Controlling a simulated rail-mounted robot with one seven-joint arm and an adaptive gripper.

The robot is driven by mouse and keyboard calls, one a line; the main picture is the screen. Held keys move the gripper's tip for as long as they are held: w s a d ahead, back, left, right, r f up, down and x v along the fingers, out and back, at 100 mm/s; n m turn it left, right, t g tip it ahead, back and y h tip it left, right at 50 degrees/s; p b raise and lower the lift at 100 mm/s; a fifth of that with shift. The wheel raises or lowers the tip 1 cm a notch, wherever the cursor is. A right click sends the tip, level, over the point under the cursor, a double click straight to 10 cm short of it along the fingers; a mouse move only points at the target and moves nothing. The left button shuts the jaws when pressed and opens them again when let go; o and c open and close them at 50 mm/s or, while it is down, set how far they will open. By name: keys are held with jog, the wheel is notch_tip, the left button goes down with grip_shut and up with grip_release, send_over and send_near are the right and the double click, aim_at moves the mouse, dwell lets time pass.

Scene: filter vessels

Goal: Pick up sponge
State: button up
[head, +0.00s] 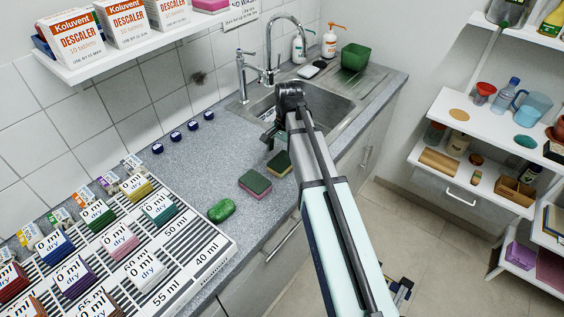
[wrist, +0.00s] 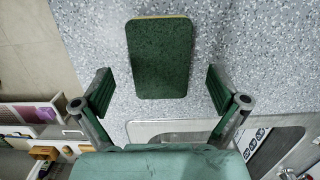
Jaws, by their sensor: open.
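A sponge with a dark green top and a yellow lower layer (head: 279,164) lies flat on the grey counter in front of the sink. In the wrist view the same sponge (wrist: 160,58) shows its green face, with a thin yellow edge at the top. My gripper (wrist: 158,92) is open and empty, one finger to each side of the sponge's near end, with gaps on both sides. In the head view my gripper (head: 272,138) is partly hidden by my arm, just beyond this sponge. A second sponge, green over pink (head: 255,184), lies to its left.
A green lump (head: 221,210) lies nearer on the counter. A striped board (head: 190,264) with several coloured blocks fills the near left. The sink (head: 318,107) lies behind my gripper. Several dark blue caps (head: 176,136) line the wall.

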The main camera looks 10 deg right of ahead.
aim_at(282, 160)
jog(key=shift+s+a+f+p, duration=0.15)
jog(key=shift+f+p, duration=0.2)
jog(key=shift+f, duration=1.15)
jog(key=c, duration=0.8)
jog(key=shift+c, duration=0.3)
jog(key=shift+r, duration=0.2)
notch_tip(282, 160, up, 20)
jog(key=b, duration=0.1)
jog(key=shift+f, duration=0.15)
